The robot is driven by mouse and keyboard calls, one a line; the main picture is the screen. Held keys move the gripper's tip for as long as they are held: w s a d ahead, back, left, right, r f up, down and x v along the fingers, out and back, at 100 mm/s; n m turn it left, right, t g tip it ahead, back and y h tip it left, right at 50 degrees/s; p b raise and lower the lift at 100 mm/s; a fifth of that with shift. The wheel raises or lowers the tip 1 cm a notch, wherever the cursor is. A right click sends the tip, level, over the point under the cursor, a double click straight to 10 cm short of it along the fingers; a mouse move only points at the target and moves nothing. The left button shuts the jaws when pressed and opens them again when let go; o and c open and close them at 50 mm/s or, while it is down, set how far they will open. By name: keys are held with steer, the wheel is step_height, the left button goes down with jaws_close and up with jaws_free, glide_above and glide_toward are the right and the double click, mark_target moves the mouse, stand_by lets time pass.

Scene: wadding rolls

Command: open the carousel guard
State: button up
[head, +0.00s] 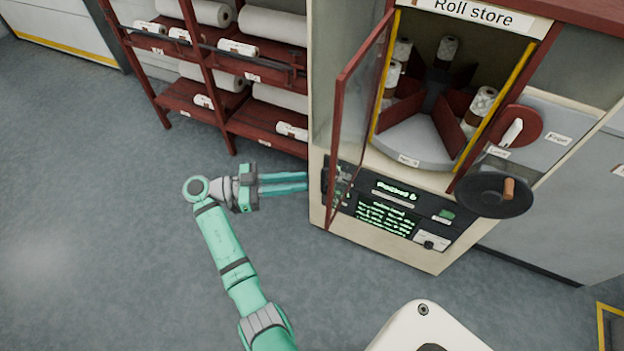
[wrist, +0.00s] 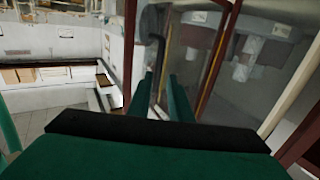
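The carousel guard (head: 337,135) is a clear door in a dark red frame on the roll store. It stands swung out at the left of the opening, with the carousel (head: 420,140) behind it exposed. The guard's dark handle (head: 325,183) is low on its left side; it also shows as a black upright bar in the wrist view (wrist: 152,50). My gripper (head: 306,182) is level with the handle, its fingers pointing at it and close together with a narrow gap. In the wrist view the fingertips (wrist: 165,82) overlap the handle's lower part. Contact is unclear.
A control panel (head: 390,215) with green text sits below the opening. A black handwheel (head: 494,195) and a red disc with a white lever (head: 514,132) are on the right. A red rack of rolls (head: 215,115) stands to the left. The floor (head: 120,230) there is clear.

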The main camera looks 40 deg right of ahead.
steer(key=v, duration=0.3)
steer(key=shift+w+a, duration=0.1)
steer(key=shift+f, duration=0.1)
stand_by(0.4)
